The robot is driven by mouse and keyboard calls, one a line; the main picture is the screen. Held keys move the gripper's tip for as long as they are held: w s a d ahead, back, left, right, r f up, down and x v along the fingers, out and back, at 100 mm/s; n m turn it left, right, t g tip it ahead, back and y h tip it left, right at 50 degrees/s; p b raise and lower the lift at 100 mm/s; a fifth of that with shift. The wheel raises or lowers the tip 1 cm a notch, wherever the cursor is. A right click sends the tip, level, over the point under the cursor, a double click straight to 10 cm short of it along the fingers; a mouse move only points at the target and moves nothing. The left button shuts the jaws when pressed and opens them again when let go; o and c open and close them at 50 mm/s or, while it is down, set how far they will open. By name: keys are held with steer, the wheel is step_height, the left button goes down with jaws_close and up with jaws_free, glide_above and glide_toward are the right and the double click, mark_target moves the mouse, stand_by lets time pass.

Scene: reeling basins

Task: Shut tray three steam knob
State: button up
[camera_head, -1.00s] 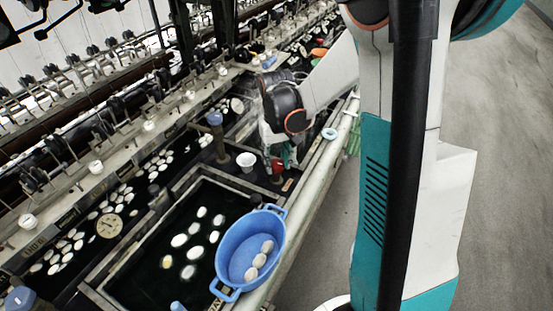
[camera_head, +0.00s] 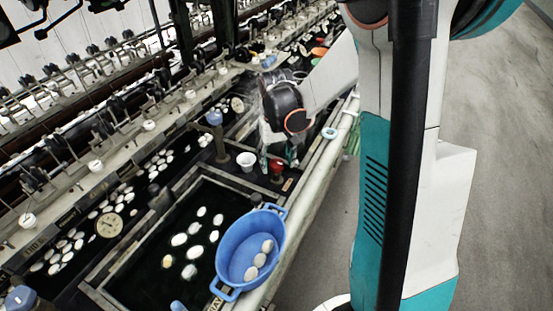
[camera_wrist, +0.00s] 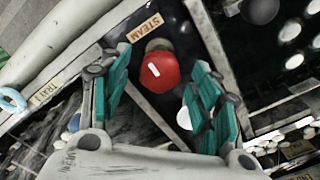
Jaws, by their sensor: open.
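A red steam knob (camera_wrist: 161,73) with a short white mark, slanted in the picture, sits beside a "STEAM" label (camera_wrist: 146,28) in the wrist view. In the head view the knob (camera_head: 276,166) stands upright on the basin's rim. My gripper (camera_wrist: 160,58) is open, its teal fingers on either side of the knob in the picture with gaps showing. I cannot tell how far above the knob it is. In the head view my gripper (camera_head: 272,150) is just above and left of the knob, its fingers partly hidden by the wrist. A "TRAY" label (camera_wrist: 46,92) is partly readable.
A white cup (camera_head: 246,161) stands close left of the knob. A blue tub (camera_head: 231,258) holding white cocoons sits on the near basin's edge. A pale pipe (camera_head: 308,190) runs along the front. A blue-topped post (camera_head: 214,120) rises behind. The floor at right is clear.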

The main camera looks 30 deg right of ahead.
mark_target(276, 163)
step_height(276, 163, up, 12)
stand_by(0.6)
steer(key=shift+c, duration=0.2)
stand_by(1.0)
